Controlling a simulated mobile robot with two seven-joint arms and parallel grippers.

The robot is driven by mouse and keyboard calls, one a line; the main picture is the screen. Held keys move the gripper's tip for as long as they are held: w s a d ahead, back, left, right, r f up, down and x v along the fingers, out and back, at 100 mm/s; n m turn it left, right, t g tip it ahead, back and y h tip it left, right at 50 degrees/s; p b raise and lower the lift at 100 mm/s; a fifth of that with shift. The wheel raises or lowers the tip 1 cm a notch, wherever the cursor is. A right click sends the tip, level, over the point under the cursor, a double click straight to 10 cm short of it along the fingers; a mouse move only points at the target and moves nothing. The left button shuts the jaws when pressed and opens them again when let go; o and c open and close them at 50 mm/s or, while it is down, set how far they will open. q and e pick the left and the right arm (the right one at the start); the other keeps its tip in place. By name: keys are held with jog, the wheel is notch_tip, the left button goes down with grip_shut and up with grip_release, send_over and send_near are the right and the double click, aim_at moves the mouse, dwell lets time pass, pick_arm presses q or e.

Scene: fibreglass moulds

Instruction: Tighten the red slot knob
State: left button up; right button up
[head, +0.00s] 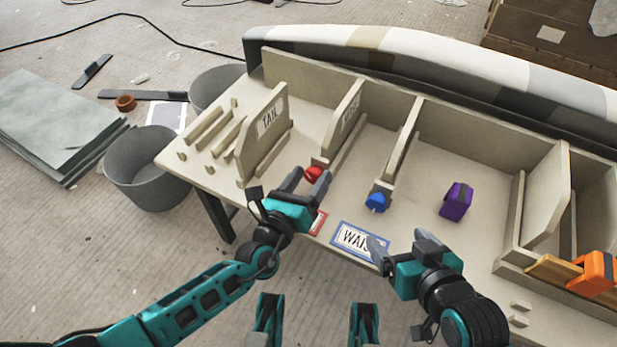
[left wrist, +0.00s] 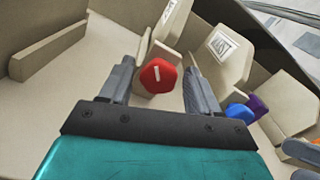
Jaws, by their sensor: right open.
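The red slot knob (head: 313,173) is mounted at the near end of a beige slot divider, on the left half of the bench. In the left wrist view the red knob (left wrist: 158,76) has a pale line across its face. My left gripper (head: 305,182) is open just in front of it. In the left wrist view, the fingers of my left gripper (left wrist: 160,92) lie on either side of the knob, with gaps visible; I cannot tell whether they reach past its face. My right gripper (head: 398,248) is open and empty above the bench's front edge, near the WAIST label (head: 357,239).
A blue knob (head: 377,202) sits on the divider to the right; a purple block (head: 456,201) lies beyond it. An orange clamp (head: 594,272) is at the far right. The TAIL panel (head: 268,130) stands left of the red knob. Grey buckets (head: 146,180) stand on the floor.

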pick_arm(q)
jog(key=c, duration=0.9)
